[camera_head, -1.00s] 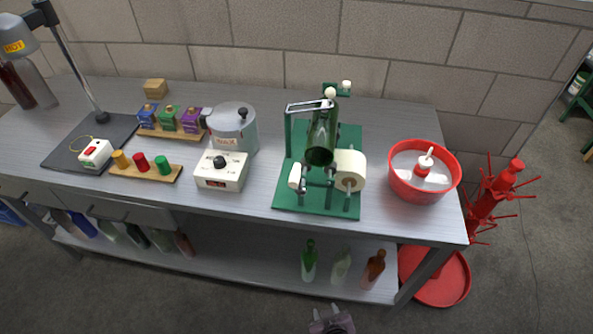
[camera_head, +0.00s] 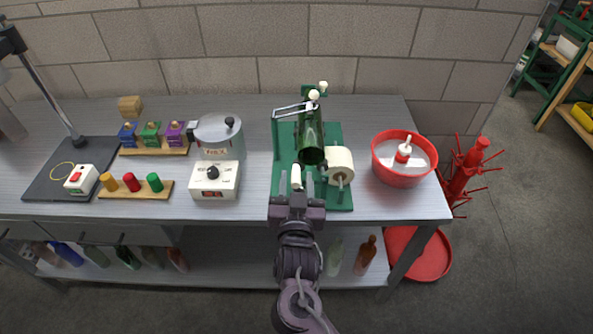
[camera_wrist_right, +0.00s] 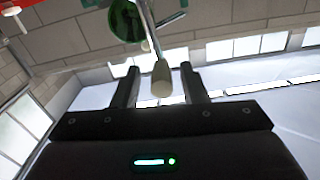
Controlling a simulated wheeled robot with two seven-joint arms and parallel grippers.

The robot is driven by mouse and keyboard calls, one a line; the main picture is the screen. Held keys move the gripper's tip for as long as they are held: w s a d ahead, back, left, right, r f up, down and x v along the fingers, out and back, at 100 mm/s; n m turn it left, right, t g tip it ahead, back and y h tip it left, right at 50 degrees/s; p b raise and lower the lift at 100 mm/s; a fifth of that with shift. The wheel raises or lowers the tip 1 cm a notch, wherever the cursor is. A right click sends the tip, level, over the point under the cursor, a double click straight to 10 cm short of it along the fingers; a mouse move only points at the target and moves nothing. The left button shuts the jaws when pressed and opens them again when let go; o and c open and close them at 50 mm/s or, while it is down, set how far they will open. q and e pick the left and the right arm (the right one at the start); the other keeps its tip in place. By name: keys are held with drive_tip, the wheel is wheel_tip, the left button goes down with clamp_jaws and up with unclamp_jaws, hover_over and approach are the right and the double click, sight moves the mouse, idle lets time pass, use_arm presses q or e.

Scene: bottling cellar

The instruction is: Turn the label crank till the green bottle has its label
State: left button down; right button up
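The green bottle (camera_head: 309,135) lies in the green label machine (camera_head: 341,198), its round end toward me; no label shows on it. The label crank's pale handle (camera_head: 296,174) is at the machine's front left. My right gripper (camera_head: 297,193) is just in front of the handle. In the right wrist view the handle (camera_wrist_right: 161,80) hangs from its metal rod between the two spread fingers (camera_wrist_right: 159,75), with gaps on both sides. The gripper is open. The bottle's end (camera_wrist_right: 125,20) shows at the top there. My left gripper is not in view.
A white label roll (camera_head: 340,160) sits right of the handle. A red basin (camera_head: 382,172) stands farther right. A control box (camera_head: 215,181), a pot (camera_head: 213,135) and colored pegs (camera_head: 132,182) are to the left. Bottles stand on the lower shelf (camera_head: 220,268).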

drive_tip(key=shift+w+a, duration=0.1)
drive_tip(key=shift+w, duration=0.9)
drive_tip(key=shift+c, duration=0.2)
clamp_jaws()
